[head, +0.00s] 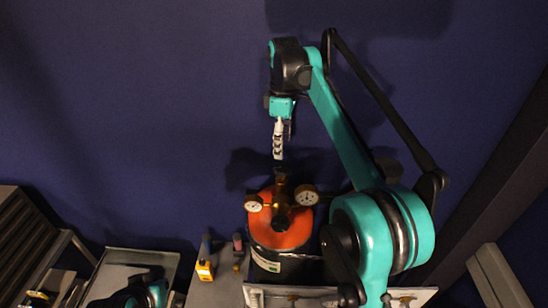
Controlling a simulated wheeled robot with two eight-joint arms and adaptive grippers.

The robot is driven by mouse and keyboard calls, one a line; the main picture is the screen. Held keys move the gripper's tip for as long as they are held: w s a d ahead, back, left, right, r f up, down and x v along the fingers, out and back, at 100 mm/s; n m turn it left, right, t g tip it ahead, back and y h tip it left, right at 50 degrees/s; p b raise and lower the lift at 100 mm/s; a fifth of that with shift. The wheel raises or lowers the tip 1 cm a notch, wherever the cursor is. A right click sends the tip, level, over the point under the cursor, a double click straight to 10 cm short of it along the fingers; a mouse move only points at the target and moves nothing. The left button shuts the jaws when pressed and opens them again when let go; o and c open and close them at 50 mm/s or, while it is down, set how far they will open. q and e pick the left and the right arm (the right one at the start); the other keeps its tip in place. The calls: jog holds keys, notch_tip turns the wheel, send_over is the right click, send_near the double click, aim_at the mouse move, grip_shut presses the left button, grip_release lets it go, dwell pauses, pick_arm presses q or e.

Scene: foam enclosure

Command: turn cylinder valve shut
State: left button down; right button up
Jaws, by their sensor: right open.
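A gas cylinder (262,258) with an orange top, dark body and white label stands low in the middle of the head view. A brass valve assembly (281,196) with two round white gauges sits on its top. A dark part of the valve (281,172) at the upper end looks like the knob, but it is small and dim. My right gripper (279,152) is open and points down just above this dark part in the picture. I cannot tell whether they touch. Nothing shows between its fingers. My left gripper is not recognisable in view.
A yellow handheld device (205,262) and a small dark red-topped item (238,248) stand left of the cylinder on a grey surface. A metal tray (128,256) lies farther left, partly covered by a teal and black part of mine. A dark blue wall fills the back.

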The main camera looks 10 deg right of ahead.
aim_at(283, 167)
notch_tip(283, 167, down, 8)
jog(key=shift+s+d+r, duration=0.15)
jog(key=shift+r, duration=0.05)
jog(key=c, duration=1.2)
